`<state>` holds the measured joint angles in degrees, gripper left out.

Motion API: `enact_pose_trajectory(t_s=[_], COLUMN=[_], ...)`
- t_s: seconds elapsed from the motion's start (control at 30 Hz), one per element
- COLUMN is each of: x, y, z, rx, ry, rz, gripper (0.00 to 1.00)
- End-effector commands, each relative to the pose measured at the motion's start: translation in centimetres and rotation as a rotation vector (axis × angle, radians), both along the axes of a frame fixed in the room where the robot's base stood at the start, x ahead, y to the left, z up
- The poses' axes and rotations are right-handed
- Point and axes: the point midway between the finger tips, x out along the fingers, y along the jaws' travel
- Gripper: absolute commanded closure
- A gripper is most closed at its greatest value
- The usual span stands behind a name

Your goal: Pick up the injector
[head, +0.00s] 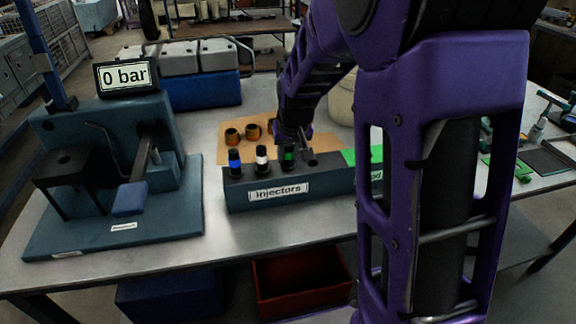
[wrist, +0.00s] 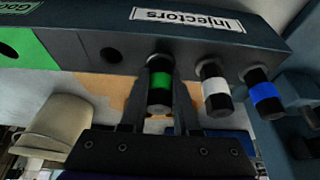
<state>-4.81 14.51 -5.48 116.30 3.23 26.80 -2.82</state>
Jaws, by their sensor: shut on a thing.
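The dark rack labelled "Injectors" (head: 330,196) stands on the bench and holds three dark injectors with coloured bands. The green-banded injector (head: 289,157) is the rightmost of them in the head view; in the wrist view (wrist: 160,80) it sits between my fingers. My gripper (wrist: 158,98) is shut on it, one finger on each side. The injector is upright at the rack, and its lower end is hidden. The white-banded injector (wrist: 214,90) and the blue-banded injector (wrist: 262,92) stand beside it, apart from my fingers.
An empty hole (wrist: 111,55) is in the rack beside the green-banded injector. A green section (wrist: 22,45) lies at the rack's end. A test stand (head: 110,215) with a "0 bar" display (head: 125,77) stands left. An orange-brown mat (head: 235,150) lies behind the rack.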

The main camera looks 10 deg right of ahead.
Motion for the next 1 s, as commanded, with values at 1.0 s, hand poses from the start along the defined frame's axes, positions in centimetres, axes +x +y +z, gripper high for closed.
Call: enact_pose_trajectory(t_s=[1.0], x=[0.2], y=[0.0], z=[10.8], rx=[0.000], ry=[-0.008], rz=[0.000], gripper=[1.00])
